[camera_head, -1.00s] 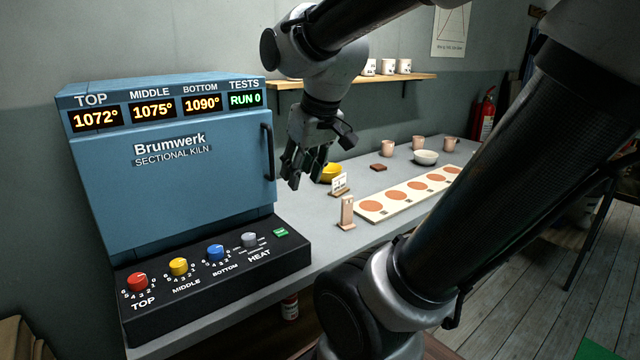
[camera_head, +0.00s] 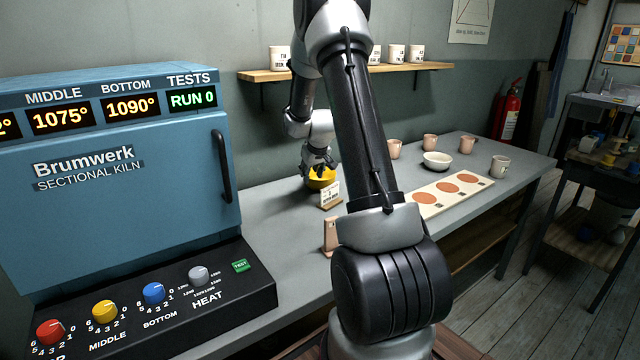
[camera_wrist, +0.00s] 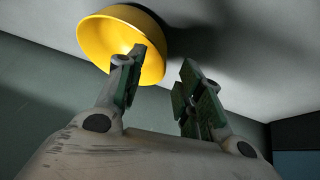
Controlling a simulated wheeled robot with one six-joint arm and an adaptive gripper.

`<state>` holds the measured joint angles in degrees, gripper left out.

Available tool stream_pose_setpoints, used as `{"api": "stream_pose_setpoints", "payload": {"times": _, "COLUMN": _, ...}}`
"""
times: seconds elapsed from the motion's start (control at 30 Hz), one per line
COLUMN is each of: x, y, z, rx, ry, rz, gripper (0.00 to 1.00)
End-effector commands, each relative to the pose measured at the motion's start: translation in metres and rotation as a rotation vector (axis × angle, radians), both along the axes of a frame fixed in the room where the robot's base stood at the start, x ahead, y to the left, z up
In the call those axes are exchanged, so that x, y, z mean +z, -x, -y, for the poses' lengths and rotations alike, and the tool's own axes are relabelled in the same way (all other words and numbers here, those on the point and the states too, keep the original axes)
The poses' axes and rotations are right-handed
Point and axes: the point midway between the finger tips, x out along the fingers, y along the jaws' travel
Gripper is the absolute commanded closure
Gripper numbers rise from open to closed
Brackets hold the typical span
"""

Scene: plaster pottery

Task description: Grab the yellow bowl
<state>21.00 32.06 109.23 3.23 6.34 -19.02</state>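The yellow bowl (camera_head: 322,182) sits on the grey table right of the kiln, behind a small white sign. My gripper (camera_head: 318,164) is right above it, pointing down and partly covering it. In the wrist view the bowl (camera_wrist: 108,36) is at the upper left. My gripper (camera_wrist: 162,78) is open there, with a clear gap between its fingers. The left finger overlaps the bowl's right side; I cannot tell whether it touches. The right finger is clear of the bowl, and nothing is held.
A blue kiln (camera_head: 120,170) with knobs stands at left. A small white sign (camera_head: 331,194) stands just in front of the bowl. A white bowl (camera_head: 437,160), pink cups and a board with orange discs (camera_head: 450,193) are to the right. A shelf (camera_head: 350,72) with mugs hangs above.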

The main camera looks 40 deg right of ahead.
Motion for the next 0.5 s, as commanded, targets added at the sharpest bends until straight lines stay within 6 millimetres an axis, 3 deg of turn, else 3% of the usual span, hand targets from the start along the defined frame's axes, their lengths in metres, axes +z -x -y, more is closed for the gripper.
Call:
{"api": "stream_pose_setpoints", "payload": {"times": 0.3, "x": -0.038, "y": -0.026, "z": 0.008, "rx": 0.0, "ry": -0.001, "rz": -0.002, "gripper": 0.63}}
{"api": "stream_pose_setpoints", "payload": {"times": 0.5, "x": -0.047, "y": -0.032, "z": 0.009, "rx": 0.0, "ry": -0.002, "rz": -0.001, "gripper": 0.63}}
